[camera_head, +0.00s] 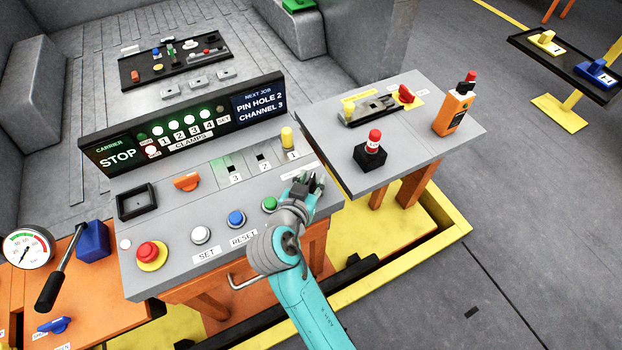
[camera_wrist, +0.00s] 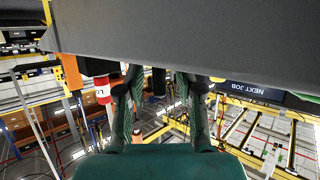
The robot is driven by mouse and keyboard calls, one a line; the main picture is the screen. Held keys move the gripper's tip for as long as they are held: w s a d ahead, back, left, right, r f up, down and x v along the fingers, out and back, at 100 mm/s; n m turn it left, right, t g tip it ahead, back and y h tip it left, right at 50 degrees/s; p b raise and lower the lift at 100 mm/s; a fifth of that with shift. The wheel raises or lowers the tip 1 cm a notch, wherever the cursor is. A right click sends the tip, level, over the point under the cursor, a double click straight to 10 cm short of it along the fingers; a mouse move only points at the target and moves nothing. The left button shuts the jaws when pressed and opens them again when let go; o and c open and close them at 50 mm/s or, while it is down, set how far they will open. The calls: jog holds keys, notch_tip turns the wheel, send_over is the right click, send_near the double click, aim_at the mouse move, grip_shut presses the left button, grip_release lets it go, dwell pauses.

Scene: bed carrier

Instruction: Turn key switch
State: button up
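I cannot tell for certain which control is the key switch. An orange turn handle (camera_head: 186,181) sits on the grey console (camera_head: 165,225), left of the numbered slots. A red turn handle (camera_head: 406,93) sits on a yellow plate on the right-hand table. My gripper (camera_head: 308,181) is over the console's right end, near the green button (camera_head: 270,203) and below the yellow peg (camera_head: 287,138). It is apart from both handles. In the wrist view, its two fingers (camera_wrist: 158,100) stand apart with no object clearly held between them.
A gauge (camera_head: 27,247) and black-handled lever (camera_head: 62,265) stand at left.

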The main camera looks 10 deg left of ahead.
jog(key=shift+w, duration=0.1)
grip_shut()
jog(key=shift+y, duration=0.3)
jog(key=n+y, duration=0.4)
jog(key=shift+d+y, duration=0.15)
jog(key=shift+y, duration=0.15)
jog(key=n+g+y, duration=0.2)
jog(key=n+y, duration=0.3)
jog(key=shift+w+n+y, duration=0.1)
jog(key=shift+n+y, duration=0.2)
jog(key=n+g+y, duration=0.3)
jog(key=n, duration=0.1)
jog(key=shift+g, duration=0.4)
jog(key=n+g+y, duration=0.2)
jog(key=n+g, duration=0.2)
jog(key=shift+g, duration=0.3)
jog(key=shift+f+n, duration=0.1)
jog(key=shift+n, duration=0.2)
